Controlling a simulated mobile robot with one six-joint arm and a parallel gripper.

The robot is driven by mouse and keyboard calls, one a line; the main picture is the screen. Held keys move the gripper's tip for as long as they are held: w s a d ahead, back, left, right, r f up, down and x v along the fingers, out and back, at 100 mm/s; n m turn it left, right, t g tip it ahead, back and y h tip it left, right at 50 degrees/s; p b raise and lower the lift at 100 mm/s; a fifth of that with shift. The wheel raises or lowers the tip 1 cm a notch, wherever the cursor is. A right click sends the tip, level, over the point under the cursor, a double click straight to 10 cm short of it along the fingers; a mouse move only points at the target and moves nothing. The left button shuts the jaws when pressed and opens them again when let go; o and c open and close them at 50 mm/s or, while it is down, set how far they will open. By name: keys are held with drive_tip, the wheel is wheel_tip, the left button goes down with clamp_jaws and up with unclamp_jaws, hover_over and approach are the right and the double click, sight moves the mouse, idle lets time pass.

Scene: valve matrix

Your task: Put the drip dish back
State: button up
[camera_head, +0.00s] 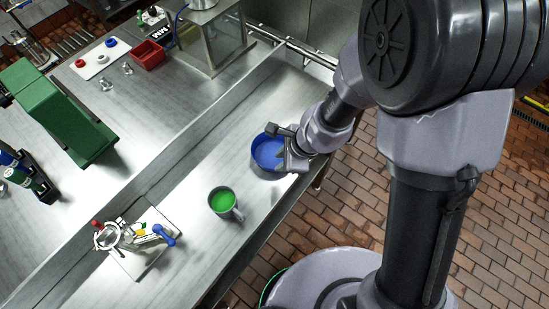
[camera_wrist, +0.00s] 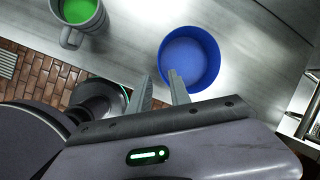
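A round blue dish (camera_head: 267,152), which I take to be the drip dish, stands on the steel bench near its front edge. It looks deep, with a paler blue inside, and shows whole in the wrist view (camera_wrist: 192,52). My gripper (camera_head: 284,143) is at the dish's right side in the head view and hides part of it. In the wrist view my gripper's fingers (camera_wrist: 162,78) are apart, one outside the dish and one overlapping its rim. The near rim lies between the tips in the picture; I cannot tell whether they touch it.
A grey mug with green contents (camera_head: 223,203) stands left of the dish. A small valve assembly with a blue handle (camera_head: 137,238) sits further left. A green block-shaped unit (camera_head: 55,110) and a red bin (camera_head: 148,55) are behind. Bare bench lies between.

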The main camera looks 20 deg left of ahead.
drive_tip(key=s+d+r+n+t+y+p, duration=0.1)
drive_tip(key=d+r+n, duration=0.2)
drive_tip(key=r, duration=0.8)
drive_tip(key=d+r+n+t+p, duration=0.1)
drive_tip(key=d+r+n, duration=0.25)
drive_tip(key=r, duration=0.65)
drive_tip(key=s+d+r+n+t+h, duration=0.2)
drive_tip(key=s+d+r, duration=0.6)
drive_tip(key=d, duration=0.4)
drive_tip(key=shift+s+n+h+b, duration=0.3)
drive_tip(key=shift+s+n+h, duration=0.35)
drive_tip(key=shift+n, duration=0.4)
wheel_tip(320, 180, down, 12)
drive_tip(key=b, duration=1.2)
drive_tip(key=shift+f, duration=0.15)
drive_tip(key=shift+a, duration=0.1)
